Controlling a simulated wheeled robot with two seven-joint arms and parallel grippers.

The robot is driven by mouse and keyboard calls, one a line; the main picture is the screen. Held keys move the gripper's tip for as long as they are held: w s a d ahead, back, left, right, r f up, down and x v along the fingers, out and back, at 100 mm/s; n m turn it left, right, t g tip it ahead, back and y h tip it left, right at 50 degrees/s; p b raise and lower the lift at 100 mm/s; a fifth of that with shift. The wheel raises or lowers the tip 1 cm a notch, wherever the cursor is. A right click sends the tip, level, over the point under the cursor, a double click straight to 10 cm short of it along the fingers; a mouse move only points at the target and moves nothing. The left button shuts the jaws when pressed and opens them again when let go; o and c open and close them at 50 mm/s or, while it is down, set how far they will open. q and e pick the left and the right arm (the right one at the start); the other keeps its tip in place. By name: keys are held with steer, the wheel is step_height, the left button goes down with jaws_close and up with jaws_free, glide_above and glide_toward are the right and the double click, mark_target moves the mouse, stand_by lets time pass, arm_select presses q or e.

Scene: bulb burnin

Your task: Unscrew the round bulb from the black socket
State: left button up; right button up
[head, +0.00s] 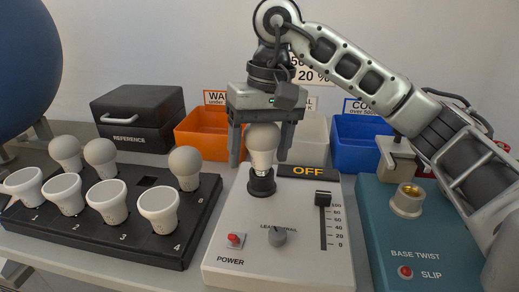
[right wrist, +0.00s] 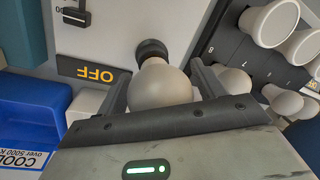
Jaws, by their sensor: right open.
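The round bulb (head: 263,147) stands upright in the black socket (head: 261,183) on the white panel, with its white globe up. My right gripper (head: 260,150) points down over it from above. Its two fingers are open, one on each side of the globe, with a visible gap on the left finger's side. In the right wrist view the bulb (right wrist: 159,84) sits between the open fingers (right wrist: 160,88), and the socket (right wrist: 152,50) shows beyond it. My left gripper is not in view.
The white panel (head: 225,260) has a slider, a knob, a POWER button and an OFF display (head: 307,171). A black rack (head: 150,250) with several bulbs stands left. A teal base-twist box (head: 420,235) stands right. Orange (head: 200,141), white and blue (head: 357,150) bins and a black REFERENCE case (head: 137,117) stand behind.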

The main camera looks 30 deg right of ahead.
steer(key=m, duration=0.7)
steer(key=shift+d+t, duration=0.1)
steer(key=shift+t, duration=0.3)
steer(key=m, duration=0.3)
steer(key=shift+m+h, duration=0.4)
steer(key=m, duration=0.4)
steer(key=shift+d+m+t+h, duration=0.1)
steer(key=shift+m+t+h, duration=0.2)
steer(key=shift+m, duration=0.1)
